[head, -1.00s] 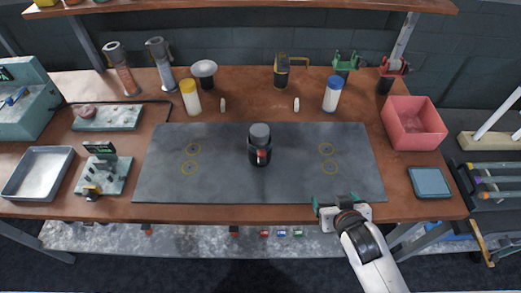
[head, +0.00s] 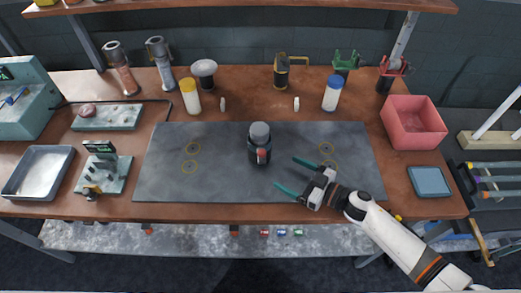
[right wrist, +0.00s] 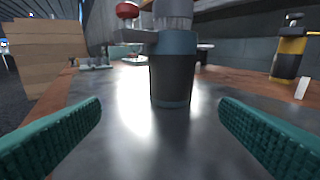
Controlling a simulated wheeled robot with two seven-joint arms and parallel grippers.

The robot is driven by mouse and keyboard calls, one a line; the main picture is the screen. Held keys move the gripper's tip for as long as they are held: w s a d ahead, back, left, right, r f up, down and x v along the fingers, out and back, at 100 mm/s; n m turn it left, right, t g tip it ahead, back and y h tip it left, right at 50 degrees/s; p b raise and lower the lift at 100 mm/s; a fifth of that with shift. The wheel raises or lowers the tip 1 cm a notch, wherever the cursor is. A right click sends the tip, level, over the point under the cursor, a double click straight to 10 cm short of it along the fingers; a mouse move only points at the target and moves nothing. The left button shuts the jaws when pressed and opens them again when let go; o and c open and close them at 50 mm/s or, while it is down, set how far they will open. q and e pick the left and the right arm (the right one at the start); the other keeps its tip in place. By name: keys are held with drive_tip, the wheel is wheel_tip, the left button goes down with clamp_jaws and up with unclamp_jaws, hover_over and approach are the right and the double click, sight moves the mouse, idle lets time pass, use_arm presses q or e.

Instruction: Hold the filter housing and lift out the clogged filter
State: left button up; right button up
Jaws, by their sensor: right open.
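The filter housing (head: 259,154) is a dark upright cylinder with a red part on its front, standing near the middle of the grey mat (head: 220,185). A grey round piece, seemingly the filter (head: 260,130), shows at its top. In the right wrist view the dark housing (right wrist: 171,78) stands ahead, between and beyond the fingers, with a red knob (right wrist: 127,10) on its left side. My right gripper (head: 292,175) is open and empty, low over the mat to the right of the housing, its teal fingers pointing at it without touching. My left gripper is not in view.
A yellow-capped bottle (head: 190,98), a blue-capped bottle (head: 331,95) and a black-and-yellow device (head: 282,73) stand behind the mat. A red bin (head: 414,124) and a blue tray (head: 430,182) are on the right. A metal tray (head: 38,174) is at left. The mat's left half is clear.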

sight(268, 169)
drive_tip(key=b+x, duration=0.1)
drive_tip(key=x, duration=0.7)
drive_tip(key=shift+r, duration=0.1)
drive_tip(key=shift+x, duration=0.8)
drive_tip(key=shift+c, duration=0.5)
drive_tip(key=c, duration=0.7)
